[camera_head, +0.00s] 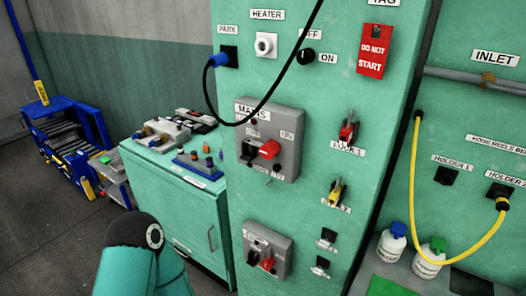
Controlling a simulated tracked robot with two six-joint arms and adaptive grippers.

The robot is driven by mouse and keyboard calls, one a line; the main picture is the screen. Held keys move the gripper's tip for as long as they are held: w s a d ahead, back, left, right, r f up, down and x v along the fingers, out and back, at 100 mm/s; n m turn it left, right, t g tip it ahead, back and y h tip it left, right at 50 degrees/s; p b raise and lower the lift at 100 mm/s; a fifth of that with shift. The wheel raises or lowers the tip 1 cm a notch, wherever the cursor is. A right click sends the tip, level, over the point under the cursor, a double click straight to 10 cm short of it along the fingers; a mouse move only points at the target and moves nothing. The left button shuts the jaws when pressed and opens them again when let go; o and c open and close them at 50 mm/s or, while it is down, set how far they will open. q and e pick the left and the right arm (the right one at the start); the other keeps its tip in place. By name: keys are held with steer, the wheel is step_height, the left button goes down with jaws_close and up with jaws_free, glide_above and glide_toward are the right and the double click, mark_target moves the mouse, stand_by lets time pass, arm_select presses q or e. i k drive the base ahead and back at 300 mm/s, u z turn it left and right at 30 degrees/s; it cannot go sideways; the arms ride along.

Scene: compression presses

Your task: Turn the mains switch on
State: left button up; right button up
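The mains switch (287,168) is a grey box on the green cabinet front, under a "MAINS" label (252,113). A red knob (270,149) sticks out of it, with a black part (247,153) to its left. The small markings around the knob are too small to read surely, so I cannot tell its setting. Neither gripper shows in this view. A teal and black link of my arm is at the bottom left, apart from the switch in the picture.
A black cable from the blue plug (218,60) at PARK loops past the box top. A red "DO NOT START" tag (374,52) hangs at upper right. A second grey box (268,250) is below. A low green cabinet (180,215) with loose parts stands left.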

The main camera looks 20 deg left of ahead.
mark_target(272, 148)
steer(key=u, duration=1.75)
steer(key=i, duration=0.15)
steer(key=z, duration=3.6)
steer(key=k, duration=1.3)
steer(key=u, duration=1.75)
steer(key=i, duration=1)
steer(key=u, duration=0.05)
